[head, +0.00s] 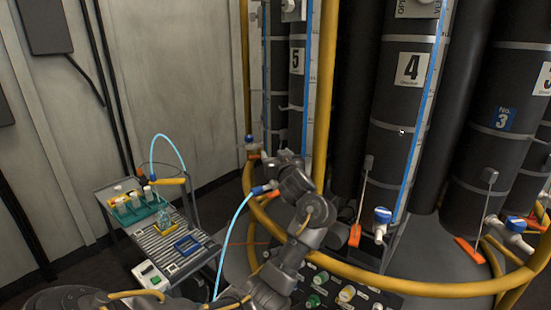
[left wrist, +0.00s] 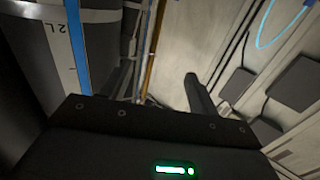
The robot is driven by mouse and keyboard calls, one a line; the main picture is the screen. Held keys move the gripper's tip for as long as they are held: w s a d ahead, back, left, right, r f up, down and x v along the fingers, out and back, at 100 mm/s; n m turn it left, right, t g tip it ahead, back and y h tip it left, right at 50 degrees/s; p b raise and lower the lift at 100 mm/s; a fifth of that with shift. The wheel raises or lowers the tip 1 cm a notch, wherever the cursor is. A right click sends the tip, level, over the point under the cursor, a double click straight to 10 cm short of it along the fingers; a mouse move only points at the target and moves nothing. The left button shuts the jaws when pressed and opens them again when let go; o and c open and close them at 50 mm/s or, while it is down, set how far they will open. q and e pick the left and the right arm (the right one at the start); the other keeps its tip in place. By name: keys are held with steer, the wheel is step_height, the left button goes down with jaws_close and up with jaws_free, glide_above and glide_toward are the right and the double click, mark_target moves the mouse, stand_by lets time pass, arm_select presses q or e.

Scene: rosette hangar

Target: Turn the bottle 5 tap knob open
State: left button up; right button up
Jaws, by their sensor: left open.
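Bottle 5 (head: 297,85) is a tall dark cylinder with a white "5" label, left of the yellow upright pipe. My left gripper (head: 285,157) is in front of its lower part, and the arm hides much of that area. A blue fitting (head: 261,189) with an orange part shows just left of my wrist, with a light blue tube hanging from it. I cannot tell whether this is bottle 5's tap knob. In the left wrist view a dark finger (left wrist: 195,95) stands out with nothing against it, and no tap knob is visible there. My right gripper is out of view.
Bottle 4 (head: 398,110) has a blue tap knob (head: 382,214) and an orange tag. Another blue knob (head: 249,139) shows farther back left. A yellow ring rail (head: 420,290) curves before the bottles. A trolley (head: 140,248) with bottles stands left; a control panel (head: 335,290) is below.

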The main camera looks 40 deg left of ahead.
arm_select(q)
steer(key=s+d+r, duration=0.4)
steer(key=s+d, duration=0.1)
steer(key=s, duration=0.2)
steer(key=shift+s+d, duration=0.15)
steer(key=shift+d, duration=0.15)
steer(key=shift+r, duration=0.1)
